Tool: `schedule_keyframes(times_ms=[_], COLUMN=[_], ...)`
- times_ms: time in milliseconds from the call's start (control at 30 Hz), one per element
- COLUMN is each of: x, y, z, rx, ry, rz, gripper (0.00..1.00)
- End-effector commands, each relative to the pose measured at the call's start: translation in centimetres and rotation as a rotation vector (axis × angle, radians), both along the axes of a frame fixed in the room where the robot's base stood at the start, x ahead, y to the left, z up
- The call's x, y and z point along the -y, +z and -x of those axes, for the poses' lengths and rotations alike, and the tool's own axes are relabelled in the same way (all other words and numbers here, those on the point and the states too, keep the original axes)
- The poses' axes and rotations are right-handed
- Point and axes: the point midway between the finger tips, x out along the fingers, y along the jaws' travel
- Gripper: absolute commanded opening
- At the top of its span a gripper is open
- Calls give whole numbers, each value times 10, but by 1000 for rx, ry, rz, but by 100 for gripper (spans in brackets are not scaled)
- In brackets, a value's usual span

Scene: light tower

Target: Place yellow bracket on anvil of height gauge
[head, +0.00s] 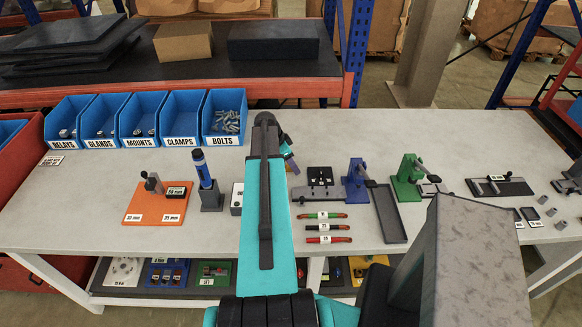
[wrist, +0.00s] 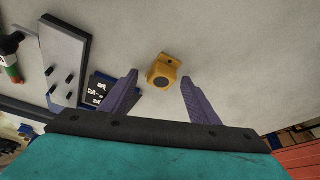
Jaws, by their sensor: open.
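The yellow bracket (wrist: 165,70) lies on the pale table in the wrist view, with a dark round spot on its face. My gripper (wrist: 160,76) is open, its two purple fingers appearing either side of the bracket in the picture. I cannot tell how far above it they are. No contact shows. In the head view my teal arm reaches over the table and the bracket is not visible. An orange plate (head: 135,206) there carries a small dark upright device and a black block with a white label. I cannot tell for sure which device is the height gauge.
In the wrist view a grey plate with dark pegs (wrist: 62,50) and a dark blue labelled object (wrist: 97,92) lie left of the bracket. In the head view blue bins (head: 180,115) line the back left; blue (head: 357,180) and green (head: 409,180) fixtures stand right of my arm.

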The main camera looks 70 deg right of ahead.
Motion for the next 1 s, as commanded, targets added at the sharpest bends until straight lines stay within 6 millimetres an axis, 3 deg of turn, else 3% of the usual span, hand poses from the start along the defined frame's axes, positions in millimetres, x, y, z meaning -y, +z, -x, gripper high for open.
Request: schedule_keyframes(times_ms=[167,500,1000], x=[0,0,1], y=[0,1,9], z=[0,1,1], rx=[0,0,0], ry=[0,-1,-1], rz=[0,1,1], gripper=[55,2,1])
